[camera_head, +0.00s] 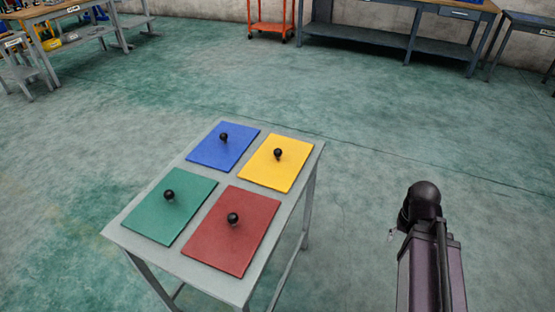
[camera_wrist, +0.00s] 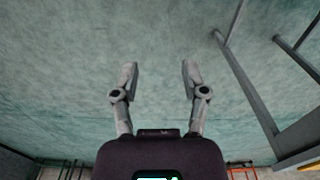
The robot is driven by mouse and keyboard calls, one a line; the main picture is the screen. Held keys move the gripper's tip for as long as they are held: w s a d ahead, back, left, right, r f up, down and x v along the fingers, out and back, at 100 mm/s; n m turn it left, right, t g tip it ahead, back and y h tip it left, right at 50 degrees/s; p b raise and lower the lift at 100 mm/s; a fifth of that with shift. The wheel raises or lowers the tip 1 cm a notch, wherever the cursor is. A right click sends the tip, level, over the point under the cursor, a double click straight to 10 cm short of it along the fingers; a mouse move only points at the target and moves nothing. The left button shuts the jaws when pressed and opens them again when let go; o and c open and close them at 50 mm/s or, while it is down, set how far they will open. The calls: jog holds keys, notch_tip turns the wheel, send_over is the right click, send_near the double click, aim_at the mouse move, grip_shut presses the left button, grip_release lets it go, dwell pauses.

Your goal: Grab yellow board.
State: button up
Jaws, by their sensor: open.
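The yellow board (camera_head: 273,165) lies flat at the far right of a small grey table in the head view. A black ball knob (camera_head: 278,153) stands up from its middle. My gripper (camera_wrist: 158,76) shows in the wrist view with its two fingers apart and nothing but floor between them. In the head view only part of my arm shows, to the right of the table, and the fingers cannot be made out there. A sliver of yellow at the bottom right corner of the wrist view may be the board's edge.
A blue board (camera_head: 222,148), a green board (camera_head: 168,212) and a red board (camera_head: 231,232), each with a black knob, share the grey table (camera_head: 194,207). Workbenches and an orange cart (camera_head: 270,28) stand far back. The floor around the table is clear.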

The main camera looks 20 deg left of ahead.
aim_at(266, 166)
jog(key=shift+o, duration=1.4)
jog(key=w+a+r+n+t+h, duration=0.1)
jog(key=w+a+n+h, duration=0.1)
jog(key=w+a+n, duration=0.3)
jog(key=w+a+n+t+h, duration=0.1)
jog(key=w+a+n+h, duration=0.15)
jog(key=a+n, duration=0.4)
jog(key=a+r+n+t, duration=0.2)
jog(key=a+n, duration=0.2)
jog(key=a, duration=0.4)
jog(key=w+a+r+n+t+h, duration=0.1)
jog(key=a+n, duration=0.3)
jog(key=a, duration=0.5)
jog(key=w+a+r+n+t+h, duration=0.1)
jog(key=a+r+n+t, duration=0.2)
jog(key=a, duration=0.6)
jog(key=shift+n+t+h+b, duration=0.3)
jog(key=shift+n+b, duration=0.1)
jog(key=shift+n, duration=0.65)
jog(key=s+a+r+n+t, duration=0.1)
jog(key=a+n, duration=0.1)
jog(key=a, duration=0.2)
jog(key=s+a+r+n+t, duration=0.1)
jog(key=a+n, duration=0.1)
jog(key=a, duration=0.2)
jog(key=s+a+r+n+t, duration=0.1)
jog(key=s+a, duration=0.1)
jog(key=a, duration=0.2)
jog(key=shift+r+n, duration=0.25)
jog(key=shift+n, duration=0.15)
